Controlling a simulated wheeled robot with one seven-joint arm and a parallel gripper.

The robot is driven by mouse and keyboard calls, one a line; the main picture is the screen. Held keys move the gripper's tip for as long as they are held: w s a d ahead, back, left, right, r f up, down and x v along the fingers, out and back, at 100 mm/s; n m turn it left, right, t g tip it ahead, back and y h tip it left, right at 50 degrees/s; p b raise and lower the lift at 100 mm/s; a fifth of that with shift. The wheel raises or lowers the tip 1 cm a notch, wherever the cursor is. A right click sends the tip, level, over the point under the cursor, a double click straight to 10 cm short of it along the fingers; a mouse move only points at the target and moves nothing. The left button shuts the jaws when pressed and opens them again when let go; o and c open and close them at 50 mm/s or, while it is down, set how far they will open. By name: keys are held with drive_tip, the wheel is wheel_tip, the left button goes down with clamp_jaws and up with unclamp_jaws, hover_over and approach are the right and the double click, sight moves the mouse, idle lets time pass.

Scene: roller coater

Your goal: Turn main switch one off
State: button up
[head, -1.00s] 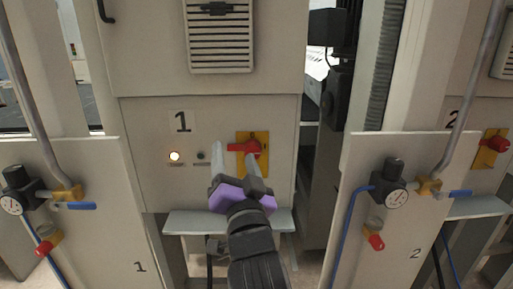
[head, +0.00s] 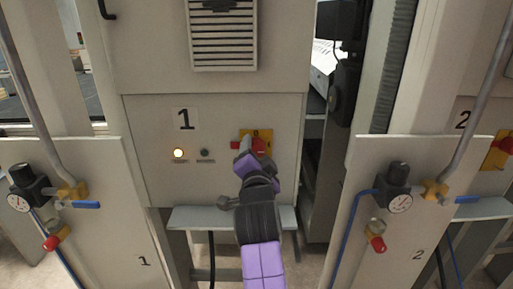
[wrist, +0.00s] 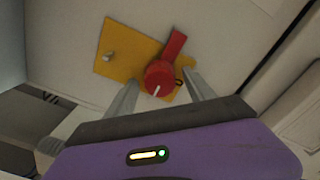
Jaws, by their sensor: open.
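Main switch one is a red rotary knob with a handle (head: 259,146) on a yellow plate (head: 265,134), on the cabinet panel marked 1 (head: 184,119). In the head view its handle points left, roughly level. My gripper (head: 246,160) is in front of the switch and covers part of it; its fingertips are hidden there. In the wrist view my gripper (wrist: 162,78) is open, its two fingers on either side of the red knob (wrist: 160,78). The handle (wrist: 174,44) sticks out beyond the fingertips. Contact cannot be told.
A dark indicator (head: 204,153) sits beside the lit lamp. A grey ledge (head: 200,217) juts out below the switch. Side panels with gauges and blue-handled valves (head: 87,204) flank the cabinet. A second red switch (head: 506,146) is at far right.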

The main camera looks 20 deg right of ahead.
drive_tip(key=shift+w+d, duration=0.1)
drive_tip(key=shift+w, duration=0.25)
clamp_jaws()
